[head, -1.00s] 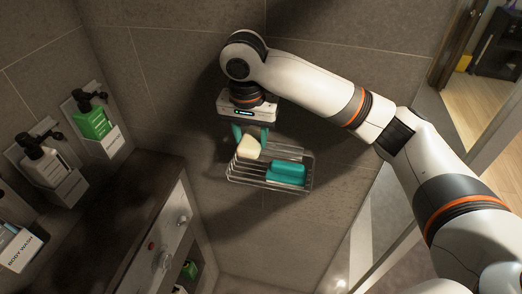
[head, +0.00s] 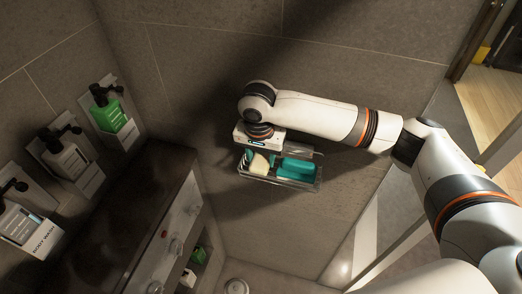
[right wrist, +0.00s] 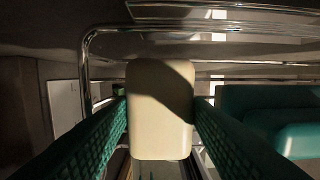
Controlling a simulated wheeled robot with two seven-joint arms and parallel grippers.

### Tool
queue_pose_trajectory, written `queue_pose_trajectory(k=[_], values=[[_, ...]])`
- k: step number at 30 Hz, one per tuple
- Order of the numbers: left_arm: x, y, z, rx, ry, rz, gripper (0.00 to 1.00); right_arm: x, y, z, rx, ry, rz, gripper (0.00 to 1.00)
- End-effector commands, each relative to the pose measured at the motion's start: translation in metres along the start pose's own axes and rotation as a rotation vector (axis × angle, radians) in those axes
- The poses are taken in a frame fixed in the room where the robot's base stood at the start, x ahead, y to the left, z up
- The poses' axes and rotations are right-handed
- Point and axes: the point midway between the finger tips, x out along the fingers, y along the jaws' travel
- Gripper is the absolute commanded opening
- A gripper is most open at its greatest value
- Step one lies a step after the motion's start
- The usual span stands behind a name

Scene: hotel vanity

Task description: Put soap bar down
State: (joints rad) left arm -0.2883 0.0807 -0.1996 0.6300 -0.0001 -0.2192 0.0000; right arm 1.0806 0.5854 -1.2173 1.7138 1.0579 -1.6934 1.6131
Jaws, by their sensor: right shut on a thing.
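A cream soap bar (head: 258,163) is between the fingers of my right gripper (head: 257,158), at the left end of a wire rack (head: 291,184) on the tiled wall. In the right wrist view the soap bar (right wrist: 160,105) fills the space between the green textured fingers (right wrist: 160,130), which are shut on it. The rack's metal rails (right wrist: 88,75) show around and behind it. I cannot tell if the bar touches the rack floor. A teal block (head: 297,168) lies in the rack to the right of the soap. My left gripper is not in view.
Several wall dispensers, one with a green bottle (head: 107,115), hang at the left. A dark counter (head: 130,215) runs below them. The teal block (right wrist: 275,118) sits close beside the right finger in the wrist view.

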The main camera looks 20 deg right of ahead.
Motion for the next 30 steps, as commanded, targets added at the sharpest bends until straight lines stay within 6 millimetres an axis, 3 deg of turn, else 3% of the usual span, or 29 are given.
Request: queue_pose_trajectory(k=[8, 9, 10, 22, 30], values=[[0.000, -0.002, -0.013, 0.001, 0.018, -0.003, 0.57, 0.004, 0.000, -0.001, 0.000, 0.000, 0.000, 0.17], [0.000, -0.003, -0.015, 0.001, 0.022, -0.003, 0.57, 0.004, 0.000, 0.000, 0.000, 0.000, 0.001, 0.50], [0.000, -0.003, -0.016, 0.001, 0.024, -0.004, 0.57, 0.004, 0.000, 0.000, 0.000, 0.000, 0.001, 0.54], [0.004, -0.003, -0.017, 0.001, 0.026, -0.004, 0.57, -0.005, 0.001, 0.000, 0.000, -0.002, 0.002, 0.54], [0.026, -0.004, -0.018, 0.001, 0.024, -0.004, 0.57, -0.058, 0.002, 0.000, -0.001, -0.003, 0.007, 0.54]])
